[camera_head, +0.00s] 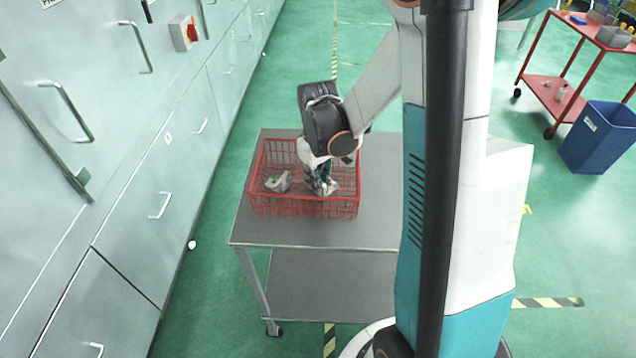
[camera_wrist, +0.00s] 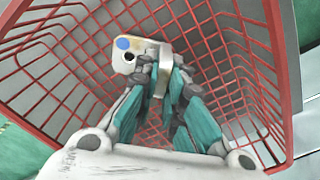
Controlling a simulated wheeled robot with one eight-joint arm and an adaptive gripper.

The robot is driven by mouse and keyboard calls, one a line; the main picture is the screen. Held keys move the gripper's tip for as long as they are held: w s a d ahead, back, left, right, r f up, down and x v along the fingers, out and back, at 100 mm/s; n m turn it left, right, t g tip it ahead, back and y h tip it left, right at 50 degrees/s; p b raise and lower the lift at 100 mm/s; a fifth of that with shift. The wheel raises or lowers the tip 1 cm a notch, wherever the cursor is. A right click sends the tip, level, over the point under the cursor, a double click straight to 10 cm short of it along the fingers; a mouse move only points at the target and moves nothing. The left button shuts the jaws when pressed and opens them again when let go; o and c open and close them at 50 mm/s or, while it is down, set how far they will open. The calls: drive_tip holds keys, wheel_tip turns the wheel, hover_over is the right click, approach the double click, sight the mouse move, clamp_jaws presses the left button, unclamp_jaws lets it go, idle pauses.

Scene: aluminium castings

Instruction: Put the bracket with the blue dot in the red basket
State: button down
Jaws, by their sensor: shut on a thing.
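The bracket with the blue dot (camera_wrist: 132,60) is a pale metal casting, seen in the wrist view between my fingertips. My gripper (camera_wrist: 160,72) is shut on it. The red basket (camera_wrist: 285,75) surrounds both in the wrist view, so the bracket is inside its walls. In the head view my gripper (camera_head: 320,184) reaches down into the right half of the red basket (camera_head: 305,208), and the held bracket is mostly hidden there by my fingers. I cannot tell whether the bracket touches the basket floor.
Another grey casting (camera_head: 278,182) with a green mark lies in the left part of the basket. The basket stands on a grey metal cart (camera_head: 320,234) beside grey cabinets (camera_head: 150,150). A blue bin (camera_head: 598,138) and a red trolley (camera_head: 552,88) stand at the right.

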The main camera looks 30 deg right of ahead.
drive_tip(key=shift+f, duration=0.15)
drive_tip(key=c, duration=1.7)
unclamp_jaws()
drive_tip(key=shift+r, duration=0.2)
wheel_tip(320, 180, up, 12)
drive_tip(key=p, duration=0.4)
